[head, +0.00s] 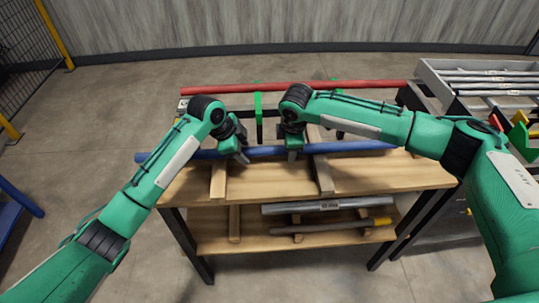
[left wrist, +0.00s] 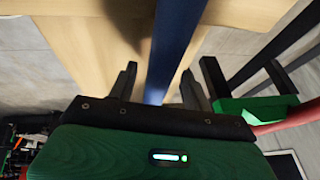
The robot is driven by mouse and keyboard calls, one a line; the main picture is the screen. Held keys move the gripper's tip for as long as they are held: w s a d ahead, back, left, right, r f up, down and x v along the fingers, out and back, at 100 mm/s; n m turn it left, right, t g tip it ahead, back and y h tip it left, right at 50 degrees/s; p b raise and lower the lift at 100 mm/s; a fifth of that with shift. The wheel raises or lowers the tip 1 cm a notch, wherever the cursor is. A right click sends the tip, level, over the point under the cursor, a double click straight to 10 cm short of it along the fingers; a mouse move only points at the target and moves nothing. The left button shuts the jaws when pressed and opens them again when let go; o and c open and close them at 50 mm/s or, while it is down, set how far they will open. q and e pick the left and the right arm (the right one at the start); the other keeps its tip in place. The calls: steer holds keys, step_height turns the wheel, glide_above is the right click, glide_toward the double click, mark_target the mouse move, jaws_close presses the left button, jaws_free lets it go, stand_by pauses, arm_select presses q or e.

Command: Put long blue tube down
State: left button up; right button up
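The long blue tube (head: 345,147) lies level across two wooden supports on the upper board of the wooden table, its left end jutting past the board. My left gripper (head: 241,156) is over the tube, just right of the left support. In the left wrist view, the tube (left wrist: 172,45) runs between the fingers of my left gripper (left wrist: 158,82), with gaps on both sides, so it is open. My right gripper (head: 293,150) is at the tube's middle, left of the right support. Its finger opening is hidden.
A red tube (head: 300,87) rests behind on green brackets (head: 259,103). A grey tube (head: 315,206) and a yellow-ended tube (head: 330,227) lie on the lower shelf (head: 217,240). A tray of pale tubes (head: 490,79) stands at right. A blue frame (head: 20,198) is at left.

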arm_select(q)
steer(key=o, duration=0.8)
steer(key=v, duration=1.2)
arm_select(e)
steer(key=o, duration=0.8)
arm_select(q)
steer(key=shift+d, duration=0.1)
arm_select(e)
steer(key=shift+r, duration=0.1)
